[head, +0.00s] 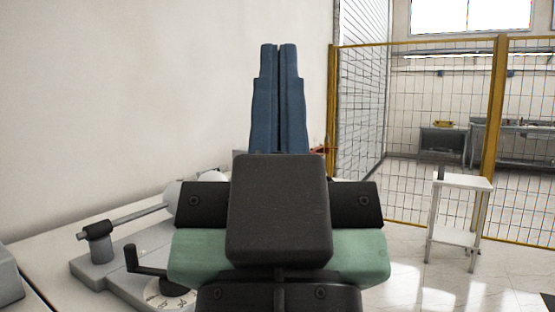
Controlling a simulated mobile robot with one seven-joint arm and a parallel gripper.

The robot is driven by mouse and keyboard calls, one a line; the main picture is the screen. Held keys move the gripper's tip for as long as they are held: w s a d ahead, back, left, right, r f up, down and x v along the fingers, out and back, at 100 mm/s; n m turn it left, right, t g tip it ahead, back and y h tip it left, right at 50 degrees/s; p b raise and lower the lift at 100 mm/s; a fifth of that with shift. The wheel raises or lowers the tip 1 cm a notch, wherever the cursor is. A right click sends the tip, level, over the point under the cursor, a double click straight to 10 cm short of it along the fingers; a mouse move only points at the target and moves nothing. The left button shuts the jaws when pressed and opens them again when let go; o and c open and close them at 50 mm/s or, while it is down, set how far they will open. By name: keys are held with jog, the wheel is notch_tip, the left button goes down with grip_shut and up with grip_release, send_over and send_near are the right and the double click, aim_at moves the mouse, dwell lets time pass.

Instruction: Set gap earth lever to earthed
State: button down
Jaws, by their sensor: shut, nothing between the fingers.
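My gripper (279,50) points away from me, with its two blue fingers side by side, shut and empty. Its dark and green body fills the lower middle of the view and hides much of the bench behind it. I cannot identify the gap earth lever for certain. A black crank handle (146,270) stands over a marked dial (170,294) at the lower left, beside the gripper body. A small red part (318,150) shows just right of the fingers' base, mostly hidden.
A grey post (98,243) carries a rod leading to a pale sphere (172,200) on the white bench (40,250). A yellow-framed mesh fence (420,240) stands behind. A small white stand (462,182) is at the right, with open floor before it.

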notch_tip(320, 180, up, 26)
jog(key=p, duration=2.3)
